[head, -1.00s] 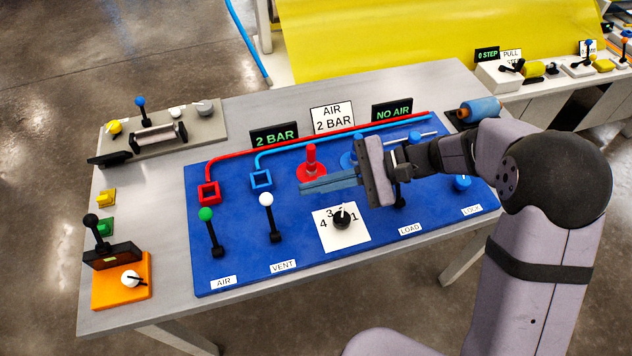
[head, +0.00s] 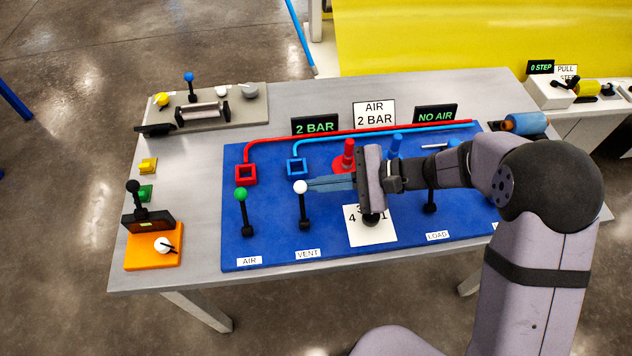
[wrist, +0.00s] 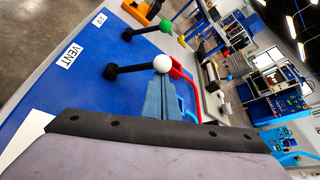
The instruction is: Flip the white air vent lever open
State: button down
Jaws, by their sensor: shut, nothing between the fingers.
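The white-knobbed vent lever (head: 304,209) stands nearly upright on the blue panel (head: 270,238), behind the VENT label (head: 307,254). Its white ball also shows in the wrist view (wrist: 162,63). My gripper (head: 311,185) is shut and empty. Its blue-grey fingertips are at the right side of the white ball, touching it or very close; I cannot tell which. In the wrist view the fingers (wrist: 163,98) point at the ball from below it in the picture.
The green-knobbed AIR lever (head: 243,214) stands to the left. A red square frame (head: 246,174) and a blue one (head: 297,168) with pipes lie behind the levers. A red post (head: 348,153) stands close behind my gripper. The dial card (head: 381,232) is below my wrist.

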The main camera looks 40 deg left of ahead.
aim_at(300, 194)
jog(key=shift+s+b, duration=0.1)
jog(key=shift+b, duration=0.35)
